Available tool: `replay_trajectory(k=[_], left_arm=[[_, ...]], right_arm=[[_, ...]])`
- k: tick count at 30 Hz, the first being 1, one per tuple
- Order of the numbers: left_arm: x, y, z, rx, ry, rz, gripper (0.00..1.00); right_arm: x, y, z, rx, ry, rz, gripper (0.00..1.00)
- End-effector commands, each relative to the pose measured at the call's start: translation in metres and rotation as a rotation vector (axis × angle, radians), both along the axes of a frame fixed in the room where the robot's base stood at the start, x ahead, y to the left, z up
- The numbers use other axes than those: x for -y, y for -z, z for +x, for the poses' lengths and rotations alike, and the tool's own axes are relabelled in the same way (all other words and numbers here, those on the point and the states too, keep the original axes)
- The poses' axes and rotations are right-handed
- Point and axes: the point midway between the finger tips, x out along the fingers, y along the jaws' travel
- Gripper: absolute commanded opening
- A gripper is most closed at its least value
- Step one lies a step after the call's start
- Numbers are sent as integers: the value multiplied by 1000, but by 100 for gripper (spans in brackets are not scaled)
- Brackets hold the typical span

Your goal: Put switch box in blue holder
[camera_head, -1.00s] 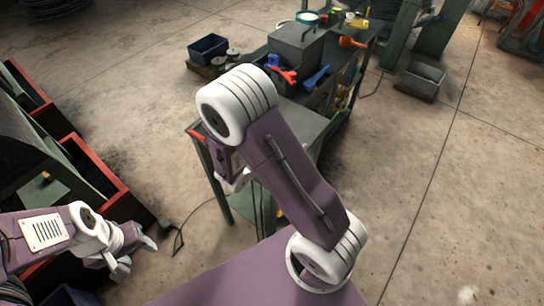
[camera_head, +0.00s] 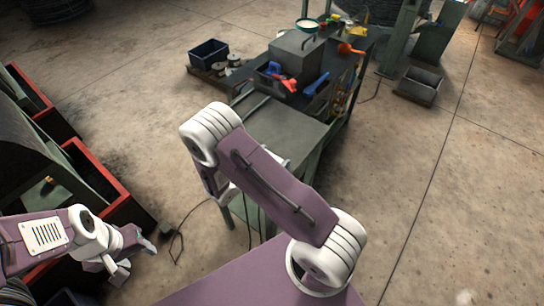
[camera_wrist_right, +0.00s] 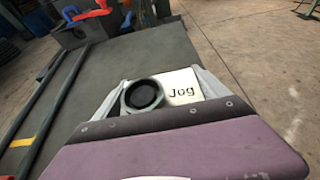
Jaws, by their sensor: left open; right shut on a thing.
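The switch box (camera_wrist_right: 180,90) is a small pale box with a round black button and the label "Jog". My right gripper (camera_wrist_right: 165,92) is shut on it, one finger on each side, in the right wrist view. In the head view my own right arm hides the box and most of that gripper. Blue parts (camera_head: 317,83) show at the grey cabinet on the green workbench (camera_head: 285,127), and blue also shows at the far end in the wrist view (camera_wrist_right: 70,12). I cannot tell which is the holder. My left gripper (camera_head: 134,257) is open and empty at lower left.
The grey cabinet (camera_head: 297,52) stands on the bench beyond the bare near top. Red handles (camera_head: 288,85) and an orange tool (camera_head: 350,49) are by it. Red-edged bins (camera_head: 120,195) stand at left. Open floor lies to the right.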

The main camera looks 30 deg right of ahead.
Motion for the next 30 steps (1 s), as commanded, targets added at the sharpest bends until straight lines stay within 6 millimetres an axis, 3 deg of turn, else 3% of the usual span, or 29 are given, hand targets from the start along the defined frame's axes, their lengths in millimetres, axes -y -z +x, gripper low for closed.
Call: replay_trajectory(k=[4, 5, 6, 20, 30], left_arm=[[0, 6, 0, 0, 0, 0, 52], [0, 5, 0, 0, 0, 0, 52], [0, 4, 0, 0, 0, 0, 52], [0, 0, 0, 0, 0, 0, 52], [0, 20, 0, 0, 0, 0, 52]], right_arm=[[0, 5, 0, 0, 0, -1, 11], [0, 6, 0, 0, 0, 1, 86], [0, 5, 0, 0, 0, 1, 97], [-2, 0, -3, -5, 3, 3, 100], [-62, -25, -25, 1, -5, 3, 100]])
